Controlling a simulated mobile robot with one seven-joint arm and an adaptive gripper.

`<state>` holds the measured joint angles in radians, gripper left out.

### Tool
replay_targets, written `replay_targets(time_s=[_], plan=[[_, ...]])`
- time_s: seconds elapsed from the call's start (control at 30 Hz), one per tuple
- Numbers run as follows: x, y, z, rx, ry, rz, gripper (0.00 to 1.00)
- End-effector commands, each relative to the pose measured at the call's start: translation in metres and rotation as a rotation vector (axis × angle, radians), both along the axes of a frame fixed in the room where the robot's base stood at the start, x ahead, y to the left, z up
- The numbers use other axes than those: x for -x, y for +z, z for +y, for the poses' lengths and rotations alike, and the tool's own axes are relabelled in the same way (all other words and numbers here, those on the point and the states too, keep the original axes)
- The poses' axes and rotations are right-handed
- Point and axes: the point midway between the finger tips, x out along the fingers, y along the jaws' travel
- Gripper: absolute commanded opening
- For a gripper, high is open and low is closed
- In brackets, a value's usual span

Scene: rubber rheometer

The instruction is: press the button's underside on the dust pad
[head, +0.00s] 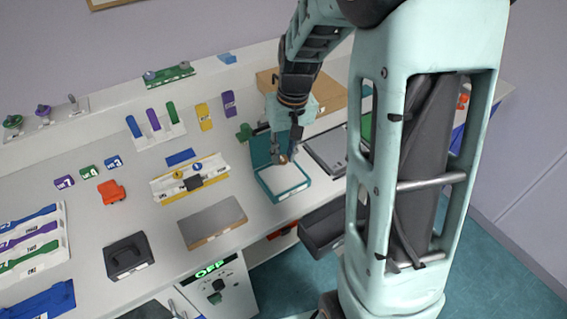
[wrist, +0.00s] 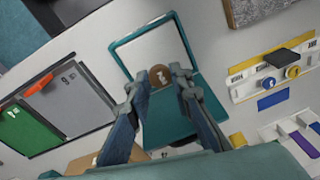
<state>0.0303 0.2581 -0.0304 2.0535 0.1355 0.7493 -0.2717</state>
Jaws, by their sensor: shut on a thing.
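The dust pad is a white square in a teal open box (head: 283,194) near the bench's front middle; its white surface (wrist: 150,50) also shows in the wrist view. My gripper (head: 284,154) is over the box, pointing down, and is shut on the button (wrist: 158,76). The button is a small round brown disc with a pale mark, held between the fingertips. In the head view the button (head: 283,159) is tiny. Its underside is hidden, and I cannot tell whether it touches the white pad or is just above it.
A grey-topped slab (head: 212,220) lies left of the box. A white rack with yellow strips (head: 180,184) stands left of the box. Grey and green panels (wrist: 75,100) lie on the box's other side. A tan box (head: 268,82) is behind.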

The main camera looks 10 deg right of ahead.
Motion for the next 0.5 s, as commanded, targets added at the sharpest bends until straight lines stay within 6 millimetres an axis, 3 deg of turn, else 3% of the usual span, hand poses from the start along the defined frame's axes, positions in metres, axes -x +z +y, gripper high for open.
replay_targets(time_s=[0.5], plan=[[-0.0009, 0.0058, -0.0003, 0.01, 0.022, 0.0, 0.0]])
